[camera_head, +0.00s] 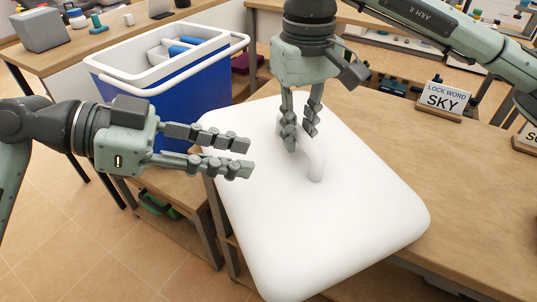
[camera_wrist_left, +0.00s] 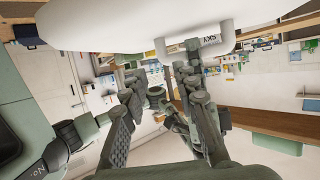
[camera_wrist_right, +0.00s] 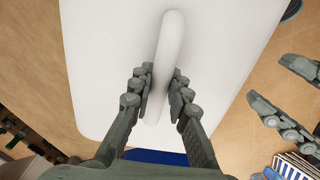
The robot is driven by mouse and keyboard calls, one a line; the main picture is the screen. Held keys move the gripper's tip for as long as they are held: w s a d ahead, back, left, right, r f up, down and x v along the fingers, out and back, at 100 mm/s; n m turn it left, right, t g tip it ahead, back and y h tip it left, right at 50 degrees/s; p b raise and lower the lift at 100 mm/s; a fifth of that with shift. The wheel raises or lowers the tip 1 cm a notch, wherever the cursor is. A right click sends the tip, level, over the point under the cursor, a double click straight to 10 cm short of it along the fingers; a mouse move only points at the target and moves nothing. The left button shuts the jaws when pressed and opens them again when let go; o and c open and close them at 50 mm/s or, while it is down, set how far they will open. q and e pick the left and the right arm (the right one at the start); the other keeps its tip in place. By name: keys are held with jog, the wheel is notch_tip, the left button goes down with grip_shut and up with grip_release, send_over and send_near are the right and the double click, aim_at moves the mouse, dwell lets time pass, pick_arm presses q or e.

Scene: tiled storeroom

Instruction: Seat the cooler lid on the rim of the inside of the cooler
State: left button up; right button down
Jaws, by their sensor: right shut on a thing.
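The white cooler lid (camera_head: 330,220) is a large rounded slab with a bar handle (camera_head: 316,160) on top. My right gripper (camera_head: 300,135) is shut on the handle from above; the right wrist view shows its fingers on both sides of the handle (camera_wrist_right: 165,60). The lid appears held in front of the bench, near its edge; its underside is hidden. The blue cooler (camera_head: 180,110) with a white rim (camera_head: 113,82) stands open behind the lid to the left, apart from it. My left gripper (camera_head: 250,157) is open and empty over the lid's left part, its fingers apart.
White and blue items (camera_head: 178,48) lie inside the cooler. A wooden bench (camera_head: 470,190) is at the right, with a "LOCK WORD SKY" sign (camera_head: 443,98). A rear table (camera_head: 75,55) carries a grey box (camera_head: 40,29) and small items. Tiled floor (camera_head: 90,230) is open at the lower left.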

aim_at(311, 166)
pick_arm(q)
jog(key=x, duration=1.2)
jog(key=shift+w+r, duration=0.1)
jog(key=shift+r, duration=0.1)
jog(key=shift+r, duration=0.1)
grip_shut()
jog(key=shift+r, duration=0.1)
pick_arm(e)
jog(key=c, duration=1.9)
grip_release()
jog(key=o, duration=0.5)
pick_arm(q)
jog(key=shift+f, duration=0.2)
pick_arm(e)
jog(key=shift+o, duration=0.2)
jog(key=shift+r, duration=0.1)
notch_tip(311, 166, up, 12)
pick_arm(q)
jog(key=shift+a, duration=0.15)
pick_arm(e)
jog(key=shift+a, duration=0.1)
